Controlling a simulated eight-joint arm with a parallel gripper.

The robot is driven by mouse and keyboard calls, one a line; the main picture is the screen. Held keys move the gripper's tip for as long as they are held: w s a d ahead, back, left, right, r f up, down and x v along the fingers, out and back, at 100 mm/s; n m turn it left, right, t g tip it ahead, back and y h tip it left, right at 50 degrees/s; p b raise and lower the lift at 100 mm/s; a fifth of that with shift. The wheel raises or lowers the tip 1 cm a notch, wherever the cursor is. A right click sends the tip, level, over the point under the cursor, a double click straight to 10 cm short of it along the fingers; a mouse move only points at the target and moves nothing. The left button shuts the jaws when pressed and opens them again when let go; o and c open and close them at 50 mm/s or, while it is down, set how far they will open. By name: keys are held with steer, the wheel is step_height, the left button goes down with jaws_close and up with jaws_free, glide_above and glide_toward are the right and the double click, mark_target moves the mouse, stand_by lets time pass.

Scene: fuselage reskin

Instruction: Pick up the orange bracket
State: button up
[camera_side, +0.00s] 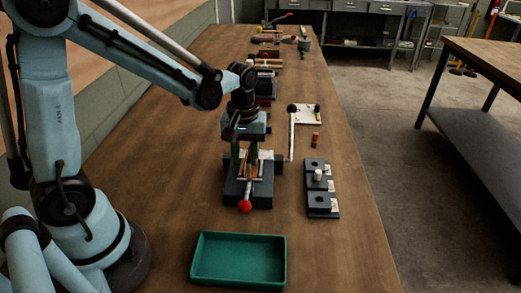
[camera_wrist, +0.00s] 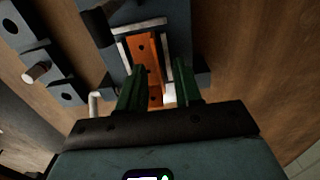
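The orange bracket (camera_wrist: 148,62) is a long orange channel with dark holes, lying in a dark clamp fixture (camera_wrist: 118,22) between pale metal strips in the wrist view. My gripper (camera_wrist: 159,72) has two green fingers, spread apart, one on each side of the bracket's near part. I cannot tell whether either finger touches it. In the side view my gripper (camera_side: 244,164) points straight down over the fixture (camera_side: 262,194), which has a red knob (camera_side: 245,206) at its front. There the bracket is mostly hidden by the fingers and fixture.
A green tray (camera_side: 238,283) stands in front of the fixture. A dark block with holes and a pale peg (camera_side: 318,175) lies to the right, with a small orange cylinder (camera_side: 316,140) behind it. Several tools and clamps (camera_side: 268,55) line the bench behind.

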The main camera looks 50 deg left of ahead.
jaws_close()
steer(key=shift+r, duration=0.1)
stand_by(0.4)
